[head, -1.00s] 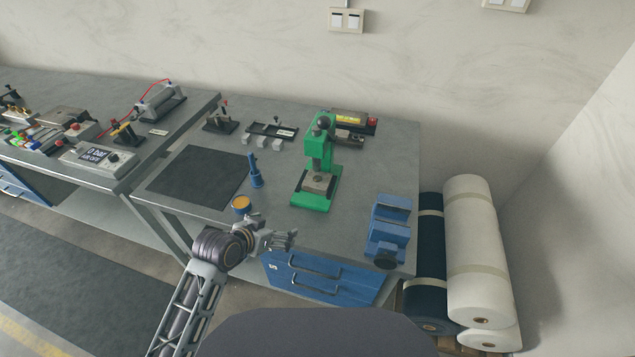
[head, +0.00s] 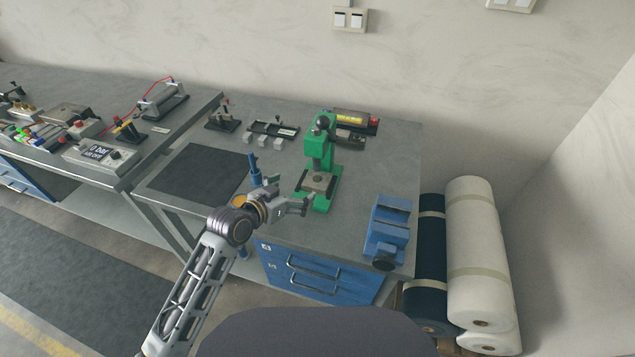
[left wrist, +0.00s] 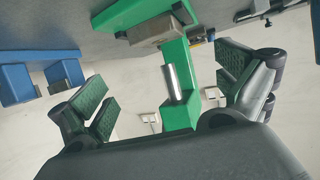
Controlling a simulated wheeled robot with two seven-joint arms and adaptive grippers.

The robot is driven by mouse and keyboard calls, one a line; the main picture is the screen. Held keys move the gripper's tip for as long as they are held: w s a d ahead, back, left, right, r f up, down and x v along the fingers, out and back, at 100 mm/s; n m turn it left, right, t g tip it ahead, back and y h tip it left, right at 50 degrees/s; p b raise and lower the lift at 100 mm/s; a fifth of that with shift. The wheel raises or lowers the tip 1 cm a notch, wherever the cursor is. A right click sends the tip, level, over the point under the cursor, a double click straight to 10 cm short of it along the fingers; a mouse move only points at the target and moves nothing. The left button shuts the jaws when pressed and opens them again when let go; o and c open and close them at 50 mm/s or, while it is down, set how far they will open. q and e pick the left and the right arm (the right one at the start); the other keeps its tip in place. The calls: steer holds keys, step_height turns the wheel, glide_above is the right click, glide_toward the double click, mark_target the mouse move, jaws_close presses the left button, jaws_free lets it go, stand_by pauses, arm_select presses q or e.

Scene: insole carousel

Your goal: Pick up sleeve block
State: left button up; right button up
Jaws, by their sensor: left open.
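A grey metal block (head: 319,181) sits on the base of the green press (head: 318,150). In the left wrist view the block (left wrist: 154,32) shows below the ram of the press (left wrist: 178,108). Small pale grey blocks (head: 277,143) also stand in a row near the back of the bench. I cannot tell for sure which is the sleeve block. My left gripper (head: 306,204) is open and empty, in front of the press and short of its block. In the left wrist view its two green-padded fingers (left wrist: 165,85) are spread wide with the press between them. My right gripper is out of view.
A blue vise (head: 386,230) stands at the bench's right front. A dark mat (head: 200,172) lies at the left. Fabric rolls (head: 478,240) stand right of the bench.

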arm_select(q)
glide_toward(322, 174)
steer(key=shift+x, duration=1)
steer(key=shift+d, duration=0.1)
steer(key=shift+p+x, duration=0.35)
steer(key=shift+x, duration=2.2)
